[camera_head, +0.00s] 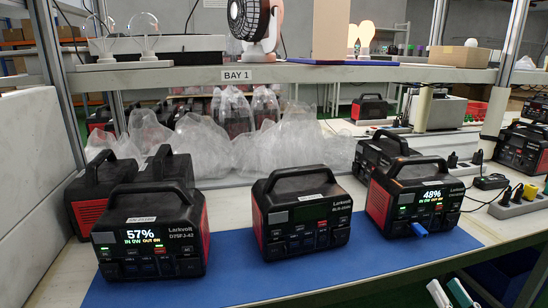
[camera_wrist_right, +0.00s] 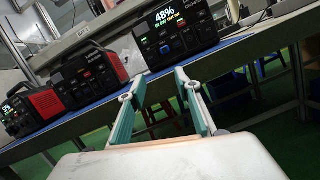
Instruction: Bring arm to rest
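My right gripper (camera_head: 449,291) shows at the bottom right of the head view, below the front edge of the table. In the right wrist view the right gripper (camera_wrist_right: 156,92) has its two teal-lined fingers apart, with nothing between them. It is clear of the power stations. My left gripper is not in view. The right power station (camera_head: 415,197) reads 48% and has a blue plug (camera_head: 419,230) in its front. The middle power station (camera_head: 300,211) has a dark screen. The left power station (camera_head: 149,231) reads 57%.
The power stations stand on a blue mat (camera_head: 256,268) on the table. Bagged items (camera_head: 250,140) and more stations stand behind, under a shelf labelled BAY 1 (camera_head: 238,75). Power strips (camera_head: 515,204) and cables lie at right. Green floor (camera_wrist_right: 265,125) shows below the table.

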